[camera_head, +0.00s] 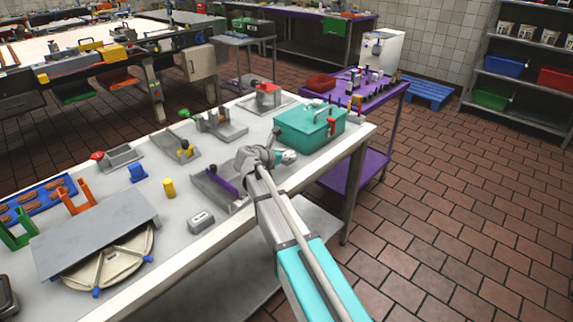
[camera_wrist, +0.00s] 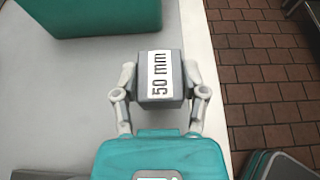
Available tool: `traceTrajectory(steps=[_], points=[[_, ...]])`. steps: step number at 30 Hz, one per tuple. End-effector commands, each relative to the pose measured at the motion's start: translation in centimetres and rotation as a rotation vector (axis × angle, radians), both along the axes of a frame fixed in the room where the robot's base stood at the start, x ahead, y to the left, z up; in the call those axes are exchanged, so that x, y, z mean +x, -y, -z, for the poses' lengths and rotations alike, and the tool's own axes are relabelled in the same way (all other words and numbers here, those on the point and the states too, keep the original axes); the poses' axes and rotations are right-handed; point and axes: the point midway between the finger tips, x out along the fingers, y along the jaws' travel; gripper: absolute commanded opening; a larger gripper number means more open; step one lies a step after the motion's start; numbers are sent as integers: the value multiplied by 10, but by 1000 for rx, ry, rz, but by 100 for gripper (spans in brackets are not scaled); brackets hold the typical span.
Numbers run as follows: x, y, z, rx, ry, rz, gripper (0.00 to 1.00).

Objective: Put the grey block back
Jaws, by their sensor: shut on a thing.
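The grey block (camera_wrist: 160,80) carries a white label reading "50 mm" in the wrist view. My gripper (camera_wrist: 161,75) is shut on it, with one finger on each side. Below them in the picture is a light table surface, close to the table's edge; I cannot tell whether the block touches it. In the head view my gripper (camera_head: 289,157) is in front of a teal toolbox (camera_head: 310,126), over the right end of the table. The held block cannot be made out clearly there.
The worktable (camera_head: 150,232) holds several grey fixtures, a small grey box (camera_head: 201,220) with a dark marking, a yellow cylinder (camera_head: 169,187) and a blue block (camera_head: 137,173). A purple cart (camera_head: 358,170) stands behind the table's right end. The tiled floor at right is open.

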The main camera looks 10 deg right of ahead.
Motion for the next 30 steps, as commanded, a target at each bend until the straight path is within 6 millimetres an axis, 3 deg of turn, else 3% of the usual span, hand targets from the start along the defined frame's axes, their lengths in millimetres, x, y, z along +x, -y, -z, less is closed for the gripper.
traceTrajectory(steps=[10,29,30], points=[[2,1,31,0,0,0,1],[2,1,37,0,0,1,1],[2,1,36,0,0,1,63]])
